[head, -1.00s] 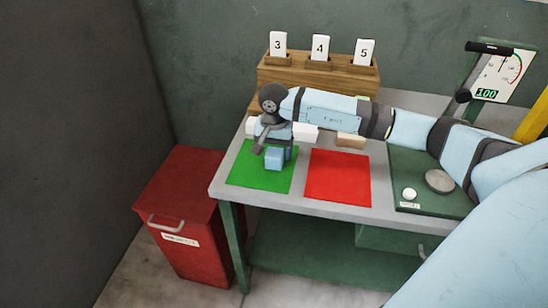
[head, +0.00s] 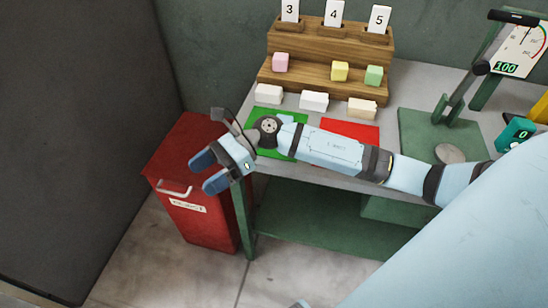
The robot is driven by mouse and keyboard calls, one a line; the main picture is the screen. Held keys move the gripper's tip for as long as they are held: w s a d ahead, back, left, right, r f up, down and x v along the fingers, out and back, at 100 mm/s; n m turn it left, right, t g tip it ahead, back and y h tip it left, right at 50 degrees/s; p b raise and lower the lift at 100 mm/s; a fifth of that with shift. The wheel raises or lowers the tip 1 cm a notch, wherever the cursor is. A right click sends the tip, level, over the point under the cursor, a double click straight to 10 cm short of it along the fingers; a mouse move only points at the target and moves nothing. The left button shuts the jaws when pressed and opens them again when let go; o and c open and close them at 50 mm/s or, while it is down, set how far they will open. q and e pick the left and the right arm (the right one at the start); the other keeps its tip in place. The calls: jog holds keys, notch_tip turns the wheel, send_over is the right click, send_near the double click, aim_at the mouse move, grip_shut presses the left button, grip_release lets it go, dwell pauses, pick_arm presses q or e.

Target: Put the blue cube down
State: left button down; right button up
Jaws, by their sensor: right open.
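The green mat (head: 262,146) lies at the left end of the workbench, partly covered by my right wrist. A small light-blue patch on this mat, just behind my right wrist, looks like the blue cube (head: 287,119); the rest of it is hidden by my arm. My right gripper (head: 208,172) is open, with nothing between its fingers. It is beyond the bench's left edge, over the red bin's side, apart from the cube. My left gripper is not in view.
The red mat (head: 352,130) is partly behind my right arm. A wooden rack (head: 310,77) holds pink (head: 280,62), yellow (head: 340,71) and green cubes (head: 374,76) and number cards. Pale blocks (head: 313,101) lie before it. A red bin (head: 205,232) stands left of the bench.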

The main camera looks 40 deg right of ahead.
jog(key=s+d+f+n+t+h, duration=0.3)
jog(key=s+f+n+t+h, duration=0.2)
jog(key=f+n, duration=0.6)
jog(key=s+d+f+n+t+h, duration=0.3)
jog(key=s+f+n+t+h, duration=0.2)
jog(key=s+f+n, duration=0.5)
jog(key=shift+s+d+f+n+h, duration=0.25)
jog(key=shift+f+n+h, duration=0.5)
jog(key=shift+h, duration=0.45)
jog(key=shift+r, duration=0.1)
